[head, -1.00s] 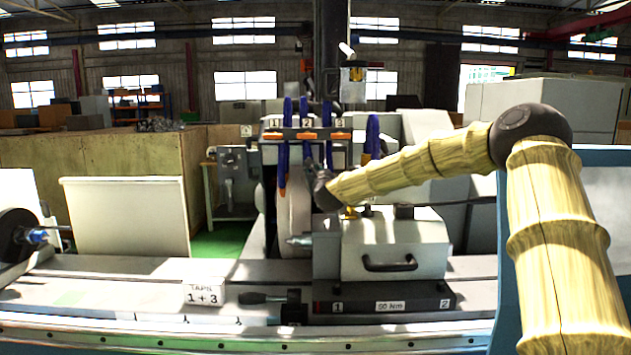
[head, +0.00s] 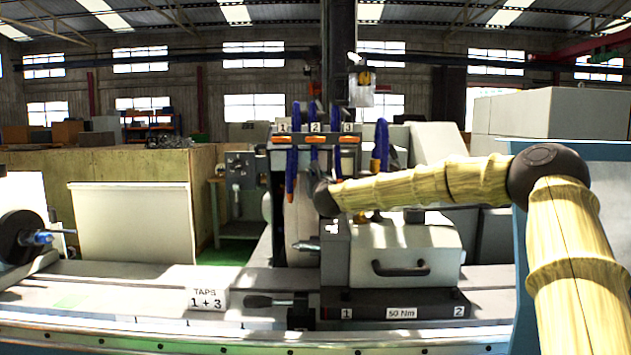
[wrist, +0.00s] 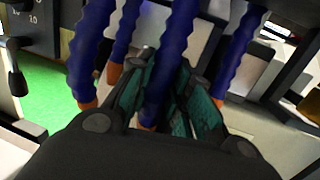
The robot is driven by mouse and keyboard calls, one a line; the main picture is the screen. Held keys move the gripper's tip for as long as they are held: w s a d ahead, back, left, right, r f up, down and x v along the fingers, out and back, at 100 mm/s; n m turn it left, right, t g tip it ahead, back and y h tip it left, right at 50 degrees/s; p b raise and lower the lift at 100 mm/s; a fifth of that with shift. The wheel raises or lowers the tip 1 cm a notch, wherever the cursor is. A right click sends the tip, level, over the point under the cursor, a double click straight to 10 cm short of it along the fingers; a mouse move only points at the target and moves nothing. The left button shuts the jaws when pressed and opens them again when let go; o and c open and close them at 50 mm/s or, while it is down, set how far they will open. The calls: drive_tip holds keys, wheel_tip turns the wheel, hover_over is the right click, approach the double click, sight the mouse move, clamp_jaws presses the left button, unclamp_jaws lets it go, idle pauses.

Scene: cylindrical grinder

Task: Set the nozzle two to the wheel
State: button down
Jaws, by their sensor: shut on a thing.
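Labels 1, 2 and 3 mark the coolant manifold (head: 314,140) in the head view, with blue hoses looping above it. My gripper (wrist: 165,88) is shut around a blue segmented hose with an orange tip, which I take as nozzle two (wrist: 168,62); its tip shows just below the green finger pads. In the head view my dark wrist hides the grasp. Nozzle one (head: 291,170) hangs straight down, left of my wrist. The pale grinding wheel (head: 301,225) stands below the manifold, partly hidden. The gap between the held tip and the wheel cannot be judged.
Other blue hoses with orange tips hang close on the left (wrist: 88,50) and right (wrist: 238,48) of my gripper. A grey housing with a black handle (head: 400,268) stands below my arm. A "TAPS 1 + 3" sign (head: 207,298) sits on the machine bed.

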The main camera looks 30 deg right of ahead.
drive_tip(key=c, duration=1.6)
unclamp_jaws()
drive_tip(key=o, duration=0.3)
drive_tip(key=shift+w+f, duration=0.2)
drive_tip(key=shift+w, duration=0.05)
drive_tip(key=shift+s+r, duration=0.1)
drive_tip(key=shift+s, duration=0.1)
drive_tip(key=v, duration=1.1)
drive_tip(key=shift+s+a, duration=0.1)
drive_tip(key=shift+s, duration=0.25)
